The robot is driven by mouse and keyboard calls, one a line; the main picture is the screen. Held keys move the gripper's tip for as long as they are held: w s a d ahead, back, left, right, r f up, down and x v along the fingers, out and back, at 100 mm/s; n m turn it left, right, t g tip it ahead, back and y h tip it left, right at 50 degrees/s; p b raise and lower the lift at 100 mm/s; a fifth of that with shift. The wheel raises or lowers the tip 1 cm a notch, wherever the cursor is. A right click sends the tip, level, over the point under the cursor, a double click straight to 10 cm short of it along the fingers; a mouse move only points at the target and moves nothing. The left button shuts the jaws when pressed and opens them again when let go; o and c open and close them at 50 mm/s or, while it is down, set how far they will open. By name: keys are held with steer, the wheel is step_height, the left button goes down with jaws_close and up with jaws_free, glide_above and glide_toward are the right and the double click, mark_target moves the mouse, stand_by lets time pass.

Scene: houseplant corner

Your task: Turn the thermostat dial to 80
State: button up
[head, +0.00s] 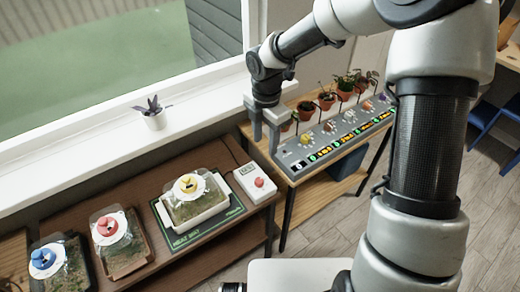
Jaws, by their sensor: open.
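The thermostat (244,174) is a small white box at the right end of the brown bench. Its red round dial (259,182) faces up. The markings and the dial's setting are too small to read. My gripper (265,141) points down with its two fingers apart and nothing seen between them. In the picture it is above and slightly right of the thermostat, by the left end of the grey panel. It is apart from the dial.
Red-knobbed (107,226) and blue-knobbed (42,259) propagators stand further left. A grey panel (296,160) with coloured knobs and several potted plants stands right. A small pot (155,121) is on the sill.

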mark_target(259, 180)
steer(key=shift+n, duration=0.5)
steer(key=f, duration=0.6)
steer(key=a+f+b, duration=0.1)
steer(key=f, duration=0.5)
steer(key=f+b, duration=0.1)
steer(key=f, duration=0.6)
steer(key=shift+w+a, duration=0.3)
steer(key=shift+w, duration=0.1)
steer(key=c, duration=1)
